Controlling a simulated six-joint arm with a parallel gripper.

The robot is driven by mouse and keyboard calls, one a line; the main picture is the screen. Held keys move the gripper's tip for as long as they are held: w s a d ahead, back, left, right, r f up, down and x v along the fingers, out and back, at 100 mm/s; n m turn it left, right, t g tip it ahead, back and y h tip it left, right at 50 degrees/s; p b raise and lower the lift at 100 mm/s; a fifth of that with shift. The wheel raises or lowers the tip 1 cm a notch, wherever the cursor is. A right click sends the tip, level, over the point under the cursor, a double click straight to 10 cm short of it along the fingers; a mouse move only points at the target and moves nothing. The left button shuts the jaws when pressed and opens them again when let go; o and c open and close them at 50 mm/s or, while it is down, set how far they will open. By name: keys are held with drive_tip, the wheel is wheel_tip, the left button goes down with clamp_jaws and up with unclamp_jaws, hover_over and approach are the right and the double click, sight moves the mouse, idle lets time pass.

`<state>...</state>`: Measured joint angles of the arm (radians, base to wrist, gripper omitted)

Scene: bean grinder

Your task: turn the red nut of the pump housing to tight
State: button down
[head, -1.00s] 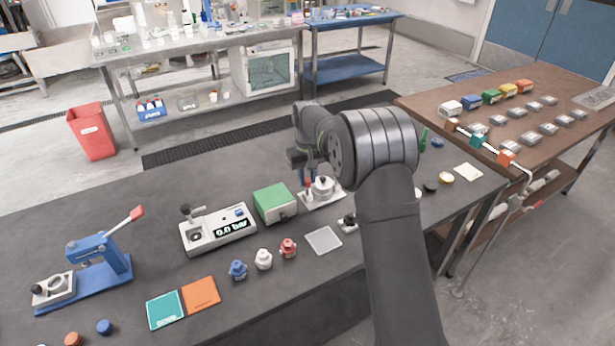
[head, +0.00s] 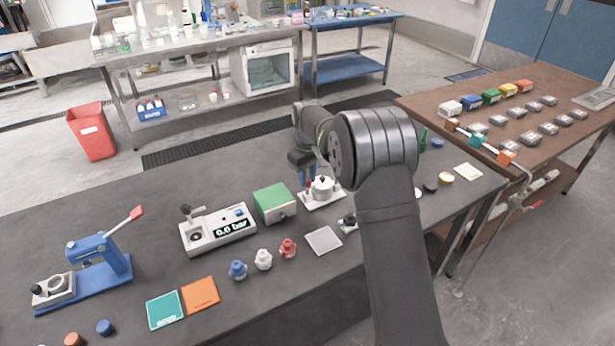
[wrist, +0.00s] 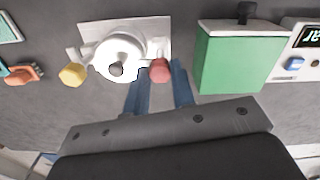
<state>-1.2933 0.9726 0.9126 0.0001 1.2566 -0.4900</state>
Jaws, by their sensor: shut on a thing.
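The pump housing (head: 322,188) is a pale round body on a flat plate, on the dark bench just right of the green box. In the wrist view the pump housing (wrist: 119,47) shows from above. The red nut (wrist: 160,71) is at its right side there, and a yellow nut (wrist: 72,74) is at its left. My gripper (wrist: 161,80) has its two blue fingers on either side of the red nut and is shut on it. In the head view my gripper (head: 306,180) is at the housing's left side, and the red nut is mostly hidden.
The green box (head: 273,204) stands close beside the housing. A gauge unit (head: 218,230) reading "0.0 bar" is further left. Blue, white and red small parts (head: 264,259) and a grey pad (head: 323,240) lie in front. The bench behind the box is clear.

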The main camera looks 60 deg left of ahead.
sight(308, 180)
drive_tip(key=c, duration=1.2)
unclamp_jaws()
wheel_tip(308, 180, up, 18)
drive_tip(key=shift+f, duration=0.25)
drive_tip(key=shift+f, duration=0.1)
wheel_tip(308, 180, down, 17)
drive_tip(key=shift+f, duration=0.15)
